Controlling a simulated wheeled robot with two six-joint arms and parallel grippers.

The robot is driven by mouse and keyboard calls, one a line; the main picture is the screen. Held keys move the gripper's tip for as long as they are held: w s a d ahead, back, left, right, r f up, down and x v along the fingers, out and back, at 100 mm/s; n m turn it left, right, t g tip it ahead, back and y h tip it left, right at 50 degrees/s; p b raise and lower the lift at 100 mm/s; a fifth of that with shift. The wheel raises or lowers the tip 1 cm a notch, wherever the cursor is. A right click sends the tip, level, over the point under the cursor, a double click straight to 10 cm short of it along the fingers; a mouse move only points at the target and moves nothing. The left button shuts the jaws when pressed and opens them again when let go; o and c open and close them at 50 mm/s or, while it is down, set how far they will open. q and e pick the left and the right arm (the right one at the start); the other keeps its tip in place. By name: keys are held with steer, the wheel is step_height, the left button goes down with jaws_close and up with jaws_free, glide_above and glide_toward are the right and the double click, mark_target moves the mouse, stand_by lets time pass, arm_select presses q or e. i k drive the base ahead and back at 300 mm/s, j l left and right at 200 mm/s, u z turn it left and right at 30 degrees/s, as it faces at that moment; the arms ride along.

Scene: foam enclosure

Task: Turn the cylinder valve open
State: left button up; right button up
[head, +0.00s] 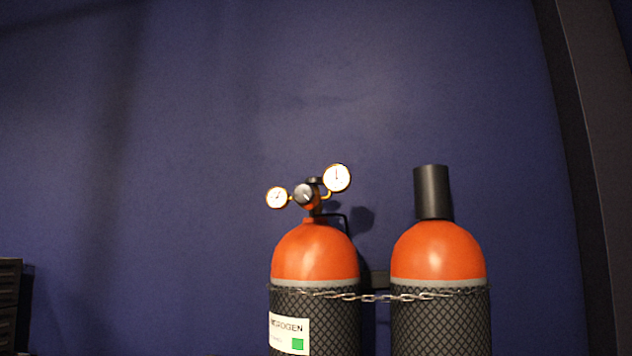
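Two orange-topped gas cylinders stand side by side at the lower middle of the head view. The left cylinder (314,254) has a label (289,334) reading in part "ROGEN" with a green square. A dark part sits at the top of the valve, too small to make out well. The right cylinder (438,252) wears a black cap (433,192). Neither gripper shows.
A metal chain (368,297) runs across the front of both cylinders, below their orange tops. A dark blue wall (180,160) stands behind them. A dark slatted object (10,300) is at the lower left edge. The space left of the cylinders looks clear.

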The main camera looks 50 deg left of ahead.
mark_target(314, 180)
steer(key=j+z, duration=0.1)
steer(key=j, duration=0.4)
steer(key=k+j, duration=0.1)
steer(key=j, duration=0.4)
steer(key=k+j+z, duration=0.15)
steer(key=j, duration=0.35)
steer(key=i, duration=0.05)
